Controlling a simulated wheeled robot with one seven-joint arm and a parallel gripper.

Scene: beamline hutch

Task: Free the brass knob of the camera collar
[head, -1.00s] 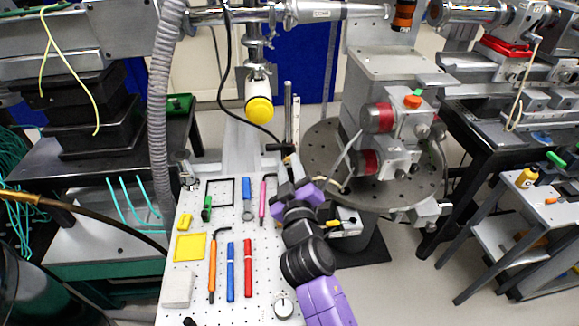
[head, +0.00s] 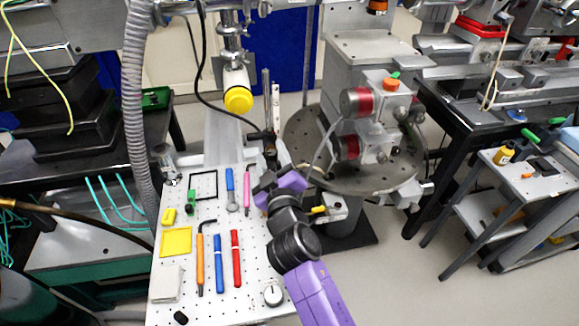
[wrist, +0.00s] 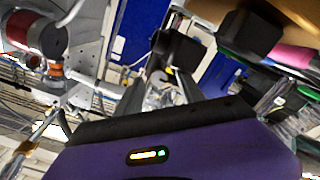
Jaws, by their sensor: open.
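The camera (head: 236,78) hangs from a chrome post in the head view, a white cylinder with a yellow cap (head: 239,100) facing down and toward me. A metal clamp (head: 231,55) sits above it. I cannot make out a brass knob in either view. My gripper (head: 268,143) is beyond the far right edge of the pegboard, below and right of the yellow cap and apart from it. Its fingers are small and dark there. In the wrist view my gripper (wrist: 182,82) is open, with nothing clearly seen between its fingers.
The white pegboard (head: 215,270) carries tools, including a blue pen (head: 218,263) and a red pen (head: 236,258). A round perforated stage (head: 300,135) with red-banded devices stands right of my arm. A black cable hangs beside the camera. A grey hose (head: 135,100) is at left.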

